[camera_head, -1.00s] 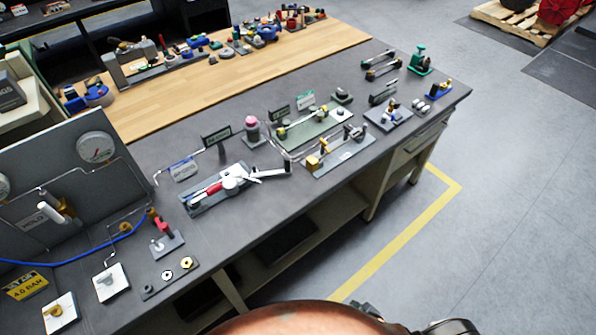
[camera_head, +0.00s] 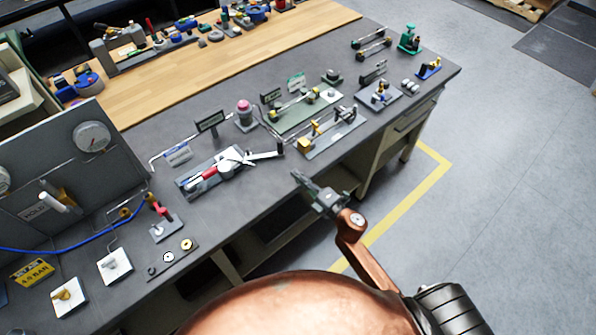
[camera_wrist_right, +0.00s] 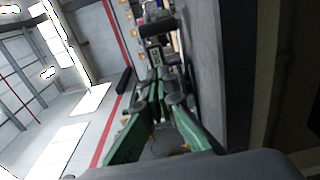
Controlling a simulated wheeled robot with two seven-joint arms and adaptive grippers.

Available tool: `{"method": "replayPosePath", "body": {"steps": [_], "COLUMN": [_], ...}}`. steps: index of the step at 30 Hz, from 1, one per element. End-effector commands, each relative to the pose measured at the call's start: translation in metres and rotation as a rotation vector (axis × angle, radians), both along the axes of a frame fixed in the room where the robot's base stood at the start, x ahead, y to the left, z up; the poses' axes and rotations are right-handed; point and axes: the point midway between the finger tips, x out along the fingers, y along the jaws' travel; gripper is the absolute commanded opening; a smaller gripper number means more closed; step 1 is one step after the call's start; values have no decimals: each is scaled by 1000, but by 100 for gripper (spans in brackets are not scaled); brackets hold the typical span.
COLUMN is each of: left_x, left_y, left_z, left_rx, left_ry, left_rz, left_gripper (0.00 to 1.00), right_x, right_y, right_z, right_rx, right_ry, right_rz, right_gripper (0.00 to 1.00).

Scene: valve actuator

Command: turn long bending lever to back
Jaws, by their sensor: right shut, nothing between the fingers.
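A valve unit with a white hub (camera_head: 230,163) sits on a grey base plate near the front edge of the table. A red handle (camera_head: 206,173) points left from the hub, and a long grey lever arm (camera_head: 264,155) reaches right. I cannot tell for sure which of these is the long bending lever. My right gripper (camera_head: 298,177) is shut and empty, just off the front table edge, right of and nearer than the grey arm's end, apart from it. In the right wrist view its dark green fingers (camera_wrist_right: 158,100) show. My left gripper is not in view.
The grey table (camera_head: 240,215) holds several other valve fixtures. A yellow-and-steel fixture (camera_head: 330,130) stands right of the valve unit. A panel with a gauge (camera_head: 91,136) stands at left. A three-knob plate (camera_head: 170,257) lies near the front edge. Floor in front is clear.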

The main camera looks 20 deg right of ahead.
Motion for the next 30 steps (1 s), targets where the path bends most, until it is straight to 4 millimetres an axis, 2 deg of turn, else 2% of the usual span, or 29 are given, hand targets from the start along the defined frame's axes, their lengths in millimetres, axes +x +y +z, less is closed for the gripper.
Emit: {"method": "replayPosePath", "body": {"steps": [3, 11, 15, 21, 30], "left_x": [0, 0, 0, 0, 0], "left_y": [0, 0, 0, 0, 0], "left_z": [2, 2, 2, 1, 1], "left_rx": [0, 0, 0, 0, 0], "left_ry": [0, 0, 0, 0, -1], "left_rz": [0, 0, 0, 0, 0], "left_gripper": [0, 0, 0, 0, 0], "right_x": [24, 73, 92, 106, 107], "right_y": [10, 30, 20, 14, 13], "right_z": [2, 1, 0, 0, 0], "right_rx": [2, 3, 3, 4, 4], "right_ry": [-2, 0, 1, 1, 1], "right_rz": [0, 0, -1, -1, -1], "right_gripper": [0, 0, 0, 0, 0]}}
